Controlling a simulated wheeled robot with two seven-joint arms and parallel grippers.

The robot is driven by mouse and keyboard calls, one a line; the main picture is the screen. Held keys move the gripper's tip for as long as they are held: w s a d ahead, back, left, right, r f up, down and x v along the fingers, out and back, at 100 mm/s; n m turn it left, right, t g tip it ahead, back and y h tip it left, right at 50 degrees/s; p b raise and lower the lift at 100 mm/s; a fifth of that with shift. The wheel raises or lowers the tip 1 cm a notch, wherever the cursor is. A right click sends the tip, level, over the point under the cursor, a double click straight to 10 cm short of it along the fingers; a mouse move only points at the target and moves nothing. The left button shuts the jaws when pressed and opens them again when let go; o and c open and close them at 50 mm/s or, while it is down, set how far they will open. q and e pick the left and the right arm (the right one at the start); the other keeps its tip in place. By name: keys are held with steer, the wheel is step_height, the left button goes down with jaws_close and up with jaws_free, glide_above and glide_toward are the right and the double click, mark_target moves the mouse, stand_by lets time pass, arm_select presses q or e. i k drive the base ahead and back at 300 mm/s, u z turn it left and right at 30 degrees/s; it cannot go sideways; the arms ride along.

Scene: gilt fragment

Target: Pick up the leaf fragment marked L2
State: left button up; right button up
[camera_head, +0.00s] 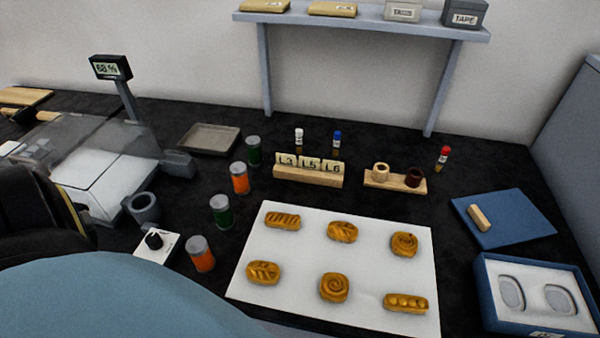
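Several golden-brown carved fragments lie apart in two rows on a white sheet (375,247). The back row has an oblong ridged piece (283,221), a rounder piece (342,231) and a round swirled piece (404,244). The front row has a cross-ridged piece (263,272), a spiral piece (334,287) and a long lobed piece (405,302). No L2 mark is readable on any of them. A wooden holder (308,176) behind the sheet bears cards reading L3, L5 and L6. Neither of my grippers shows.
Orange and green jars (201,254) stand left of the sheet. A clear-covered scale (105,175) is farther left. A wooden stand (395,181), blue mat (503,220) and blue box (535,293) lie to the right. A grey shelf (360,25) stands behind.

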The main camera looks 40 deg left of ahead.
mark_target(264, 272)
steer(key=z, duration=0.05)
steer(key=k, duration=0.9)
steer(key=z, duration=0.15)
